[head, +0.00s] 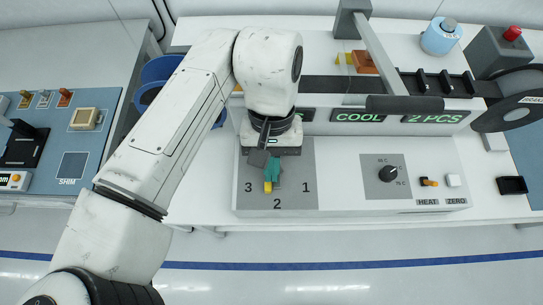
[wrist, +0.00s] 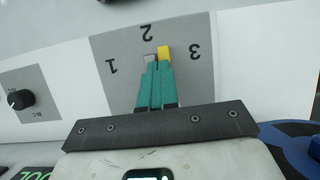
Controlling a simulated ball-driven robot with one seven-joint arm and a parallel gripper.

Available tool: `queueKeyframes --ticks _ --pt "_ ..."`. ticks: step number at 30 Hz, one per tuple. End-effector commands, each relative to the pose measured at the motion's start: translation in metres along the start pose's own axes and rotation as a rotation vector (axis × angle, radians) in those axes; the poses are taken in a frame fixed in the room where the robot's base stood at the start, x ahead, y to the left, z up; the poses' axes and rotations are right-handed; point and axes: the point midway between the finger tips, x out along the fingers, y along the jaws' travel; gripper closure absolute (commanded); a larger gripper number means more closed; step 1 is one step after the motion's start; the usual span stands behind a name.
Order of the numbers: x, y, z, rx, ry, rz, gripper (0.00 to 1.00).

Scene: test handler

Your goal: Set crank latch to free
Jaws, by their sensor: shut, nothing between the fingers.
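My gripper (head: 272,180) points down at the grey panel (head: 300,190) marked 1, 2 and 3, and its teal fingers are shut. In the wrist view the fingers (wrist: 156,75) reach toward the 2. A yellow tip (wrist: 163,53) shows at their ends, beside a small grey tip (wrist: 149,58); whether the fingers touch these is unclear. No part in view is labelled as a crank latch or "free", so I cannot tell which it is. A long grey arm with a black grip (head: 405,104) crosses the handler at upper right.
The front panel has a black knob (head: 388,174), an orange switch (head: 429,182) by "HEAT" and a white button (head: 453,180) by "ZERO". Green displays read "COOL" (head: 358,116) and "2 PCS" (head: 435,117). A red button box (head: 500,48) stands upper right. Floor ahead is clear.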

Motion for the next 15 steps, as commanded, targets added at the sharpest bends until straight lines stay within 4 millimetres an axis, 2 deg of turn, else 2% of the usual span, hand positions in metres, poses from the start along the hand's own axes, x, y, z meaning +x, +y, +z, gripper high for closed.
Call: queueKeyframes --ticks 3,6,15 --pt "0.003 0.000 0.019 -0.001 0.000 0.005 1.00" --pt "0.008 0.001 0.027 -0.001 0.001 0.003 1.00" --pt "0.011 0.001 0.029 -0.001 0.001 0.001 1.00"
